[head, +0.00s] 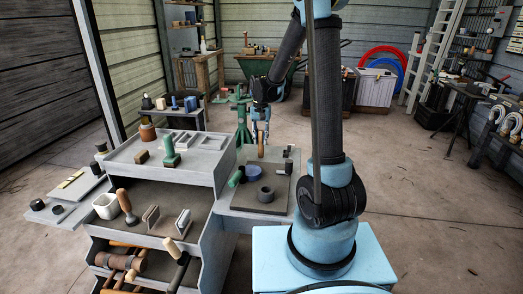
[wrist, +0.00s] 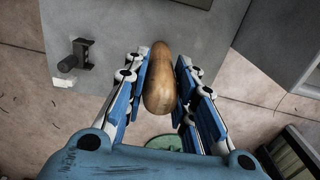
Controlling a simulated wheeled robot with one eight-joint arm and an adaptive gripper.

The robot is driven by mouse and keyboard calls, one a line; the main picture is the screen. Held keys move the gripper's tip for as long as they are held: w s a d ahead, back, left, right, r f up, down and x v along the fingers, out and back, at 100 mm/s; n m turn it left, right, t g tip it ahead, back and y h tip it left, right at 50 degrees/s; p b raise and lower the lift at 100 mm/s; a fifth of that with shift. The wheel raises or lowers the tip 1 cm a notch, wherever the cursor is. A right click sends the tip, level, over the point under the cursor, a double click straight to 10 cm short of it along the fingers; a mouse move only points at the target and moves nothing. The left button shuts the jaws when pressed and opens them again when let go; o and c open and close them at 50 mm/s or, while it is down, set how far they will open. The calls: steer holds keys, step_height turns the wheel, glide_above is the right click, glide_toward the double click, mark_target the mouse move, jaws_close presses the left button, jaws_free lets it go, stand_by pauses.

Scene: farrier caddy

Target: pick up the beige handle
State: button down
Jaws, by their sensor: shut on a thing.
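The beige handle (wrist: 160,78), a rounded tan wooden piece, is between the blue finger pads of my gripper (wrist: 162,85) in the wrist view. The pads close on it from both sides, and its rounded end sticks out beyond them. In the head view my gripper (head: 261,132) points down over the grey side table, and the handle (head: 261,145) shows upright and browner just below it. I cannot tell whether its lower end touches the table. Another pale handle (head: 172,247) leans in the caddy's lower part.
The side table (head: 240,200) holds a dark ring (head: 266,194), a blue round piece (head: 252,173) and a green cylinder (head: 235,178). The stepped grey caddy (head: 190,177) stands left, with a green-handled block (head: 170,152) and a brown-handled tool (head: 125,203).

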steer(key=shift+r, duration=1.1)
steer(key=shift+r, duration=2.4)
